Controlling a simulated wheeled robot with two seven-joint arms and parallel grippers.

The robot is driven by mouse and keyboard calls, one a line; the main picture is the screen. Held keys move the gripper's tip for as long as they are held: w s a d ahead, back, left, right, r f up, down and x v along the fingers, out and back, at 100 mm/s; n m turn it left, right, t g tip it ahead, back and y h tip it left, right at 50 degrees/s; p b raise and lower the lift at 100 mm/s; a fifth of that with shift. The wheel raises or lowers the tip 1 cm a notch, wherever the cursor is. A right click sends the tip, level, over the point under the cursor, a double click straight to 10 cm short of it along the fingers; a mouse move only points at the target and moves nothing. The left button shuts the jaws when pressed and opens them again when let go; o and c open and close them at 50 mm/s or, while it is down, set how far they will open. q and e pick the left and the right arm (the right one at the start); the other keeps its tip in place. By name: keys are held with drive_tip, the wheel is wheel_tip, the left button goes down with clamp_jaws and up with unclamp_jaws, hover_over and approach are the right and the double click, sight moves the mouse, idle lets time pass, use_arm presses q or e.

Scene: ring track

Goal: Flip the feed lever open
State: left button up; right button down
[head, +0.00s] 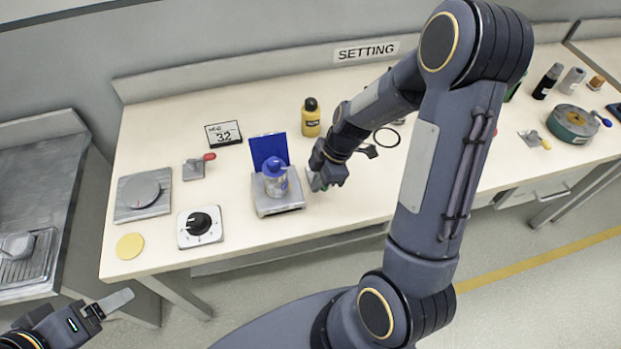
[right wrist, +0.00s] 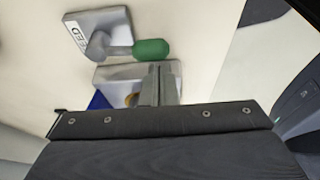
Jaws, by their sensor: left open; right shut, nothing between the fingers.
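The feed lever (right wrist: 150,49) has a green grip and a grey pivot on a grey plate (right wrist: 116,19) marked "FEED" in the right wrist view. Its grip points to the right in that view. My right gripper (right wrist: 157,84) is shut and empty, its fingertips close below the green grip; I cannot tell whether they touch. In the head view my right gripper (head: 322,187) is low over the table, right of the bottle stand, and hides most of the feed lever. My left gripper (head: 108,308) is open and empty at the lower left, off the table's front edge.
A blue-capped bottle (head: 276,184) stands on a grey stand (head: 279,206) with a blue panel (head: 268,148) behind. A yellow bottle (head: 311,122) stands behind.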

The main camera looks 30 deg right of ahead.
idle(0.4)
drive_tip(key=shift+s+d+n+b, duration=0.1)
drive_tip(key=shift+d+n+b, duration=0.15)
drive_tip(key=shift+n+b, duration=0.25)
